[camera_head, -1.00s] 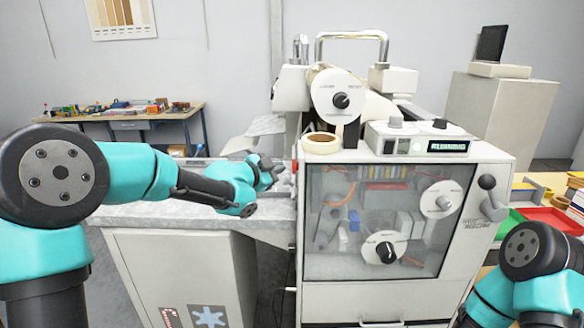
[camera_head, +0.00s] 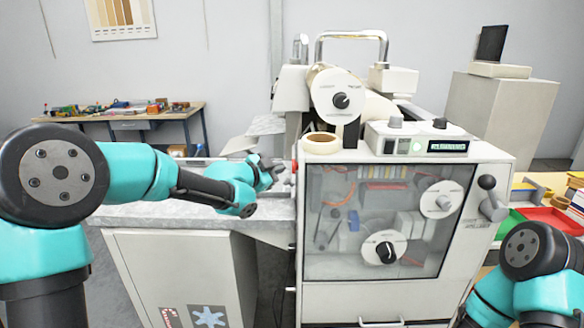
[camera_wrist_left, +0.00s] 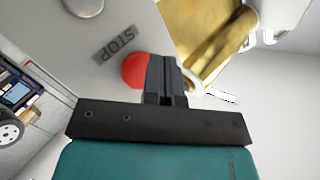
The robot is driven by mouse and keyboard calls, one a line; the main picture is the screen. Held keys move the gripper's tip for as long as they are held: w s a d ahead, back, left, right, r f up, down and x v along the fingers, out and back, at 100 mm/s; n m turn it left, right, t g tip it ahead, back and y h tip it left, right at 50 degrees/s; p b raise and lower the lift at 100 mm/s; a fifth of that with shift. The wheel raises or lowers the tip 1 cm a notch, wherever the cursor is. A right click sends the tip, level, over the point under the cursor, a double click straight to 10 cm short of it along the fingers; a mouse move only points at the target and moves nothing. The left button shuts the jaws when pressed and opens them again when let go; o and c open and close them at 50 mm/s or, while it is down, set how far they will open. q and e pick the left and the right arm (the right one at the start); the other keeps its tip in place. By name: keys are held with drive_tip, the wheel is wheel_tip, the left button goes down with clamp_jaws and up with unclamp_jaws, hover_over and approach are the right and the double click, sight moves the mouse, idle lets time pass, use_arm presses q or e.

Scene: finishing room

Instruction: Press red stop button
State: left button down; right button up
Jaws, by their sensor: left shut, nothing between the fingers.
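The red stop button (camera_wrist_left: 133,71) shows in the left wrist view beside a grey label reading STOP (camera_wrist_left: 114,44), on the pale side panel of the machine. My left gripper (camera_wrist_left: 168,80) is shut and empty. Its fingertips overlap the right part of the button in that view; I cannot tell whether they touch it. In the head view my left gripper (camera_head: 278,170) is at the left side of the machine (camera_head: 465,262), and a small bit of red shows just beyond its tips. My right arm shows at the lower right, but its gripper is out of view.
A grey worktop (camera_head: 190,212) lies below my left arm. The machine's front has a clear window with knobs (camera_head: 386,252) behind or on it. A tape roll (camera_head: 321,143) sits on top. Red and green trays (camera_head: 550,222) are at the right.

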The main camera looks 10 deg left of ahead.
use_arm(q)
drive_tip(key=shift+d, duration=0.2)
idle(0.5)
drive_tip(key=shift+d, duration=0.25)
drive_tip(key=shift+w+d, duration=0.15)
drive_tip(key=shift+d, duration=0.25)
idle(0.8)
idle(0.4)
drive_tip(key=shift+s+a, duration=0.2)
drive_tip(key=shift+a, duration=0.6)
drive_tip(key=shift+s+a, duration=0.2)
drive_tip(key=shift+a, duration=1.05)
drive_tip(key=shift+s+a, duration=0.2)
drive_tip(key=shift+a, duration=1.05)
